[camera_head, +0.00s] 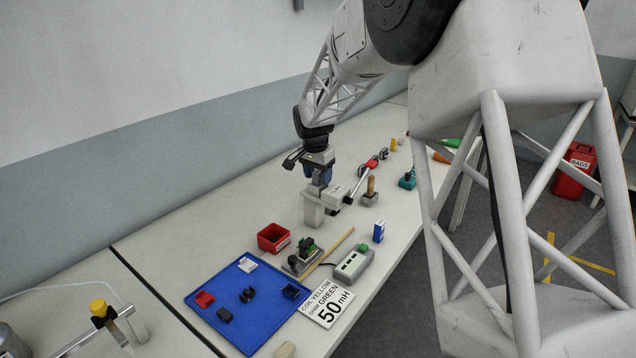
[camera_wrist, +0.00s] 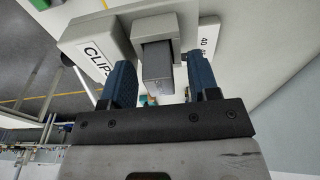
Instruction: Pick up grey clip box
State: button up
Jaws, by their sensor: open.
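The grey clip box (camera_wrist: 88,28) shows in the wrist view with a white label reading CLIPS. In the head view the labelled box (camera_head: 338,196) stands on the table below my gripper. A darker grey block (camera_wrist: 158,62) projects toward the camera between my fingers; I cannot tell whether it is part of the box. My gripper (camera_wrist: 160,72) is open, its blue fingers on either side of this block, with visible gaps. In the head view my gripper (camera_head: 321,178) points down, and its fingertips are partly hidden.
A pale grey block (camera_head: 313,208) stands close by on the left. A wooden-handled tool (camera_head: 370,190) is to the right. Nearer are a red bin (camera_head: 273,238), a blue tray (camera_head: 232,322) with small parts, a grey switch box (camera_head: 354,263) and a sign (camera_head: 327,303).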

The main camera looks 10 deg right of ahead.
aim_at(318, 171)
dwell(0.5)
grip_shut()
jog(key=shift+r, duration=0.15)
jog(key=shift+r, duration=1.55)
jog(key=s+d+r, duration=0.1)
jog(key=s, duration=1.5)
jog(key=shift+r, duration=0.3)
jog(key=shift+r, duration=0.15)
jog(key=shift+r, duration=2.35)
